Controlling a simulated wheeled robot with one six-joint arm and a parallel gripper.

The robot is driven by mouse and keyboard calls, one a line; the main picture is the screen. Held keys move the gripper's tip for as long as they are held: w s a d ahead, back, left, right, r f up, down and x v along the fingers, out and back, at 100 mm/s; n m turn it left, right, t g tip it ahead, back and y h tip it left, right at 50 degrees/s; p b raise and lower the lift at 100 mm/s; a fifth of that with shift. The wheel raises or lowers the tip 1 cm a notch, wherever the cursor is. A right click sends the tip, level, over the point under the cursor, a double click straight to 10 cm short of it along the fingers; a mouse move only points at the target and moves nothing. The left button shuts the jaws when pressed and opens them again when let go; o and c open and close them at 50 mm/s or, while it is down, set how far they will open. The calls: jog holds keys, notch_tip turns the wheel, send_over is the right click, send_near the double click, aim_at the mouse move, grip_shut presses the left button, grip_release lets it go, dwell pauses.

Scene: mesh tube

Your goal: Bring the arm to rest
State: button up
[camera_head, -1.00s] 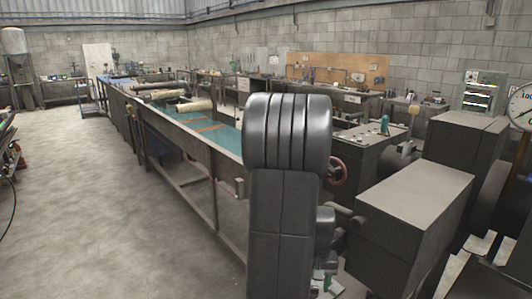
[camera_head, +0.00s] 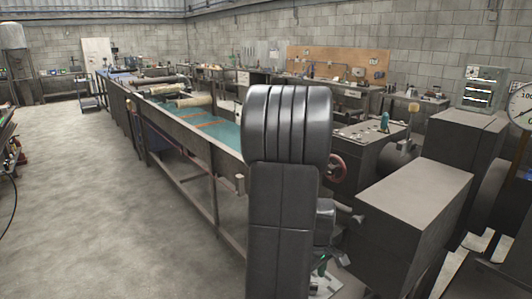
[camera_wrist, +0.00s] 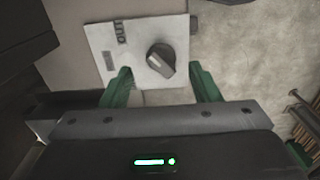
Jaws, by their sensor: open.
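My arm (camera_head: 287,180) stands upright in the middle of the head view, its dark links hiding part of the long bench behind it. My gripper (camera_wrist: 163,84) shows in the wrist view with its two green fingers apart and nothing between them. Past the fingertips is a pale plate (camera_wrist: 105,40) with a dark rotary knob (camera_wrist: 161,59) and partly readable lettering. The knob appears beyond the fingers; the exact gap cannot be told. In the head view my gripper is mostly hidden behind the arm and low in the picture.
A long trough-like bench (camera_head: 180,130) with a teal bed and rollers runs away to the left of my arm. A large dark box-shaped machine (camera_head: 415,195) stands close on the right, with a red handwheel (camera_head: 337,167) near the arm. Open concrete floor (camera_head: 90,200) lies on the left.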

jog(key=shift+s+r, duration=0.1)
jog(key=shift+r, duration=2.7)
jog(key=shift+a, duration=0.1)
